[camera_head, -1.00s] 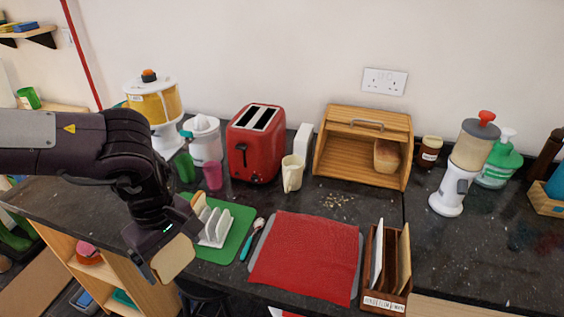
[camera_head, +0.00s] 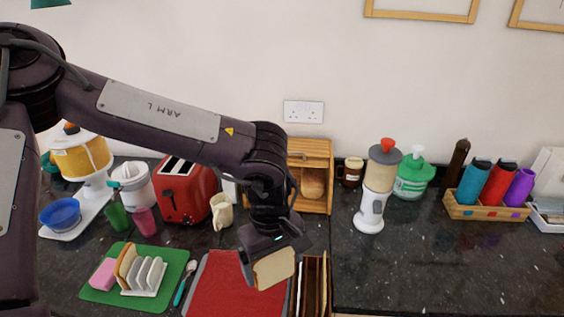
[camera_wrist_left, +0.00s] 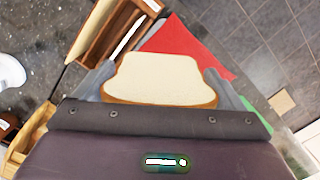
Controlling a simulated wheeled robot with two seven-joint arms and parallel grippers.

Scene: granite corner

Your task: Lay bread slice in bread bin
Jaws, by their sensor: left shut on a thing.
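The bread slice (camera_head: 274,269) is pale with a brown crust. My left gripper (camera_head: 270,262) is shut on it and holds it above the right edge of the red cloth. In the left wrist view the slice (camera_wrist_left: 158,78) sits between the two fingers. The wooden bread bin (camera_head: 312,150) stands against the wall behind my left arm, which hides its left part. Its front is open and a brown loaf (camera_head: 313,184) shows inside on the right. My right gripper is not in view.
A toast rack (camera_head: 146,274) stands on a green mat. A cream jug (camera_head: 221,211) and red toaster (camera_head: 187,195) are left of the bin; a white-based grinder (camera_head: 371,207) is right.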

